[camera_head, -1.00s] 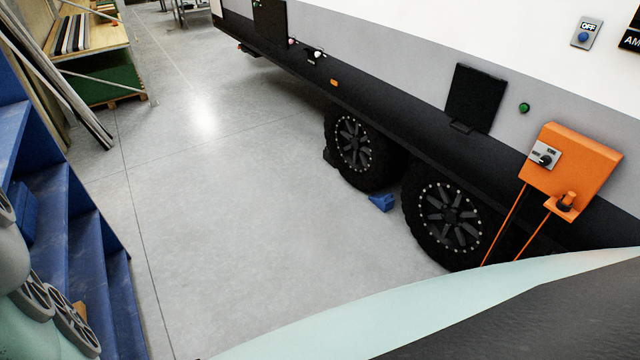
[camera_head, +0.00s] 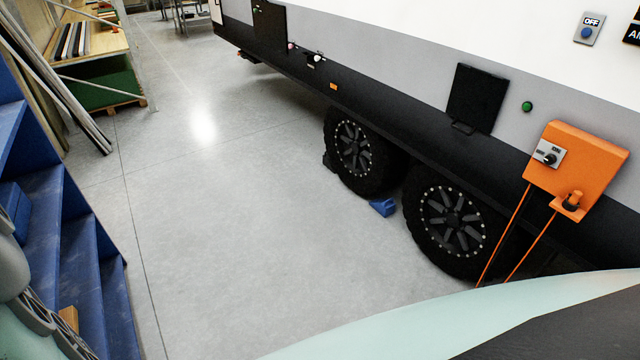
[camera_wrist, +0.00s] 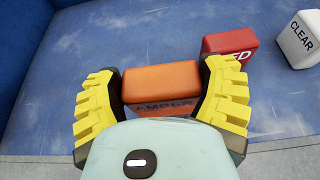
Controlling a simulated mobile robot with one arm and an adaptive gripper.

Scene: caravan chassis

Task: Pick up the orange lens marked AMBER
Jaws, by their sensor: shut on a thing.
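The orange lens (camera_wrist: 160,82) marked AMBER is in the wrist view, between the two yellow ribbed fingers of my gripper (camera_wrist: 162,95). The fingers press on its left and right ends, and its lettered face is towards the wrist camera. It is over the blue shelf surface (camera_wrist: 90,45); I cannot tell whether it touches the shelf or is lifted. The head view does not show my fingers. A small orange-brown piece (camera_head: 69,318) shows low at the left there, on the blue shelving; I cannot tell what it is.
A red lens (camera_wrist: 228,48), its lettering partly hidden, and a white lens marked CLEAR (camera_wrist: 298,42) sit right of the amber one. The shelf's front edge runs below them. In the head view, open grey floor (camera_head: 240,220) lies between the blue shelving (camera_head: 85,265) and the caravan (camera_head: 400,60).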

